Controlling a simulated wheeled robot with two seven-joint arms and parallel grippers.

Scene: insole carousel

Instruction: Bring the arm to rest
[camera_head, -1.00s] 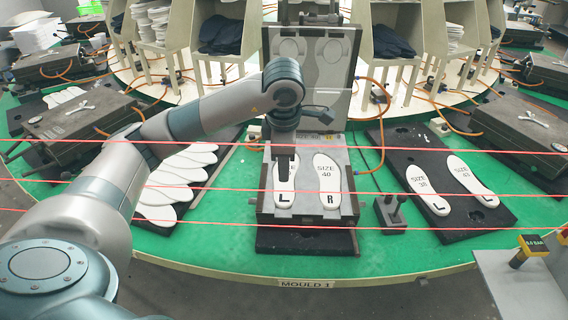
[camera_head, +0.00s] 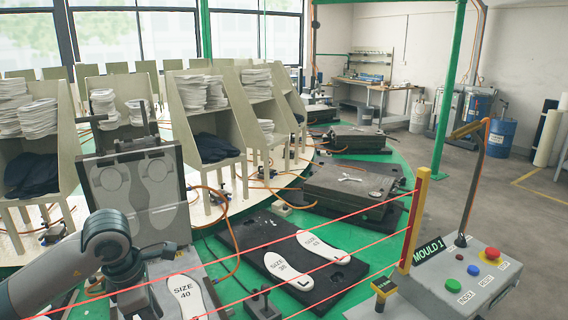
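My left arm comes in at the lower left, bent downward at the open mould. The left gripper's wrist end (camera_head: 125,278) is low in the picture beside a white insole marked SIZE 40 (camera_head: 187,295), which lies in the mould's lower half. The fingertips are hidden or cut off at the bottom edge, so I cannot tell whether they are open or what they touch. The mould's lid (camera_head: 137,190) stands upright behind the arm. My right gripper is not in view.
Red beams run from a yellow post (camera_head: 414,215) across the mould area. A control box (camera_head: 470,285) labelled MOULD 1 has coloured buttons at the right. A black tray (camera_head: 270,240) holds two white insoles (camera_head: 289,264). Shelves (camera_head: 215,125) stand behind; grey floor is open at right.

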